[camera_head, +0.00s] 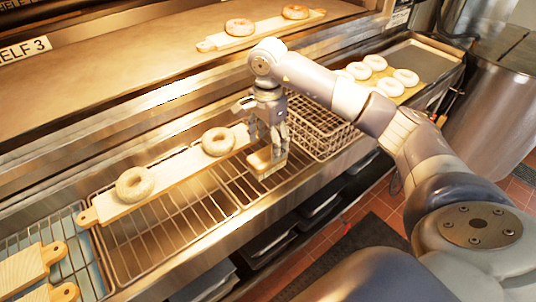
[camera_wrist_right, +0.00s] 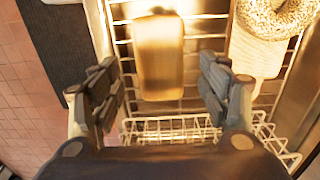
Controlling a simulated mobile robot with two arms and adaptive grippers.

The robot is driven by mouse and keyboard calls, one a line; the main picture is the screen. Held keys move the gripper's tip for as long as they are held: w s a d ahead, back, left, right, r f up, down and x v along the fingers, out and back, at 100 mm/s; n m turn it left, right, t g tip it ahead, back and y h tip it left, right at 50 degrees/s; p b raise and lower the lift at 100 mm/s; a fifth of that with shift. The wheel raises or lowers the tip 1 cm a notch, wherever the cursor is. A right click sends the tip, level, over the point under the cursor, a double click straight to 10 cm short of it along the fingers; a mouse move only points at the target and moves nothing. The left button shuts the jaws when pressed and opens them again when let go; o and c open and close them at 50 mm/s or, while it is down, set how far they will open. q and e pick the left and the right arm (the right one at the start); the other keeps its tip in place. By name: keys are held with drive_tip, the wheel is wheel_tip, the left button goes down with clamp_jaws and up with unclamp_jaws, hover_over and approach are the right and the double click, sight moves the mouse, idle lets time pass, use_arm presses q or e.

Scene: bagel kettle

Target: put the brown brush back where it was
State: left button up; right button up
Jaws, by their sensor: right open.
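The brown brush (camera_head: 265,162) is a small wooden block with a pale underside. It lies at the wire rack (camera_head: 215,200), just in front of the bagel board and left of the wire basket. In the right wrist view the brush (camera_wrist_right: 159,58) shows over the rack wires, slightly blurred, beyond and between the fingers. My right gripper (camera_head: 270,143) points down directly above the brush. In the wrist view its fingers (camera_wrist_right: 160,88) are spread wide, with clear space on both sides of the brush. My left gripper is not in view.
A long board (camera_head: 170,172) with two bagels lies beside the brush. A wire basket (camera_head: 318,128) stands close on the right. A tray (camera_head: 425,60) of pale bagels is farther right. Wooden boards (camera_head: 25,268) lie at lower left. The counter's front edge drops to lower shelves.

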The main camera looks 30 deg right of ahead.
sight(268, 153)
wheel_tip(268, 153, up, 7)
drive_tip(key=b, duration=0.1)
drive_tip(key=shift+r, duration=0.2)
idle(1.4)
